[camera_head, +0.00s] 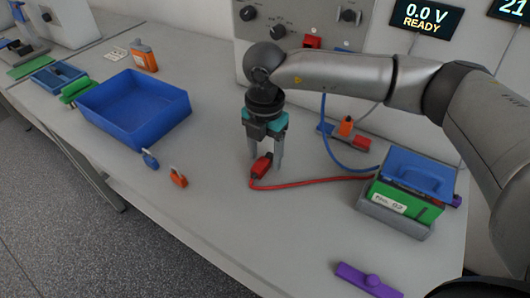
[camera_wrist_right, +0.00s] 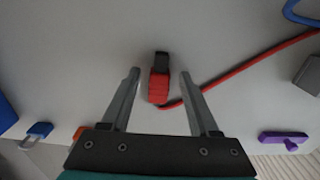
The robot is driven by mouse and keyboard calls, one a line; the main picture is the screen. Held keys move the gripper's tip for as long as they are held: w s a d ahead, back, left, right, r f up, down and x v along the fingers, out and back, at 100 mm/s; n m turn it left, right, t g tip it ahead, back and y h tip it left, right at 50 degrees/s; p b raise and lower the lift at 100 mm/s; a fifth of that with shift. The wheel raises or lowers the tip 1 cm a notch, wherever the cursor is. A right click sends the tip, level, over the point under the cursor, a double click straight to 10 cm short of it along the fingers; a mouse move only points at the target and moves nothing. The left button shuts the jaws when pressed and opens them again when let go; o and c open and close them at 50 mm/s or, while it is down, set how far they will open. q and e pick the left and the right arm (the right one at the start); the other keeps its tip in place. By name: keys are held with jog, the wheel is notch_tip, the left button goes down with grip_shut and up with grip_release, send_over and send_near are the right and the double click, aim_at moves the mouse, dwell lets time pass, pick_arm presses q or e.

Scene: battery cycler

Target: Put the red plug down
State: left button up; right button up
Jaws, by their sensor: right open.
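The red plug (camera_head: 261,166) lies on the grey bench top, with its red cable (camera_head: 315,181) running right toward the green battery. In the right wrist view the plug (camera_wrist_right: 159,85) has a red body and a dark end, and sits between the two fingers with a gap on each side. My right gripper (camera_head: 265,168) is open and points down around the plug; it also shows in the right wrist view (camera_wrist_right: 160,75). My left gripper is not in view.
A green battery (camera_head: 410,208) with a blue top stands at the right. A blue bin (camera_head: 178,108), a blue padlock (camera_head: 150,160) and an orange padlock (camera_head: 178,177) are to the left. A purple piece (camera_head: 368,281) lies near the front edge. The front middle of the bench is clear.

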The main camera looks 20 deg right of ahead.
aim_at(265, 160)
notch_tip(265, 160, up, 12)
jog(key=p, duration=0.1)
jog(key=shift+p, duration=0.3)
